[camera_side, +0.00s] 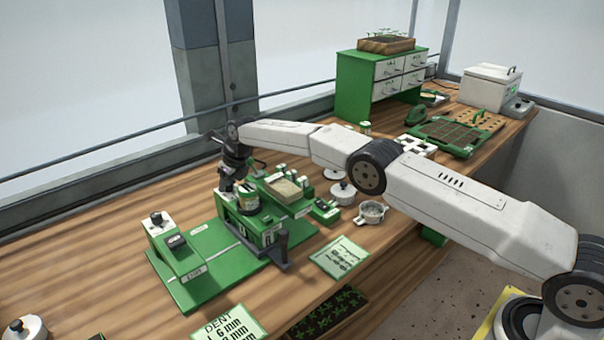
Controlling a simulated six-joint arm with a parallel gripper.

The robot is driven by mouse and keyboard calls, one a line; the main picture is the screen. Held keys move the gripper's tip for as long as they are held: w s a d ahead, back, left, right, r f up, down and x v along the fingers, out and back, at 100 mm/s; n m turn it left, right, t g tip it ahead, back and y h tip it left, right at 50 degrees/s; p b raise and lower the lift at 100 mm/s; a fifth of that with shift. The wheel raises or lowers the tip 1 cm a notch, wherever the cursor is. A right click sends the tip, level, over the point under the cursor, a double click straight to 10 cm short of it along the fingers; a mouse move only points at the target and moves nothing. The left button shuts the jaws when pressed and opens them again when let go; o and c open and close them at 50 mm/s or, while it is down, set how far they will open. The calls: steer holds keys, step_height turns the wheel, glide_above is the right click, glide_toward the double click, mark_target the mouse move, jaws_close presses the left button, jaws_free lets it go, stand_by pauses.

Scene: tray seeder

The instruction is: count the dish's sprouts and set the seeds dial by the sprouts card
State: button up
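The green tray seeder (208,262) stands on the wooden bench at centre left. My gripper (229,184) points down at the seeder's back, beside a round labelled container (248,199). The fingers are small and dark, so whether they are open, shut or touching it cannot be told. A small white dish (371,214) with grey contents sits right of the seeder; its sprouts are too small to count. A green-edged card (340,257) lies in front of the dish, its text unreadable. A dark knob (176,241) sits on the seeder's left block; I cannot tell whether it is the seeds dial.
A white lid with a black knob (343,192) lies behind the dish. A card headed DENT (230,326) is at the front edge. A green drawer cabinet (378,85) and a white box (488,87) stand at the back. My arm spans the right side.

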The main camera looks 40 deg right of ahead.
jaws_close()
steer(key=shift+n+y, duration=0.3)
steer(key=shift+n, duration=0.4)
steer(key=shift+o, duration=2.3)
jaws_free()
steer(key=shift+r, duration=0.2)
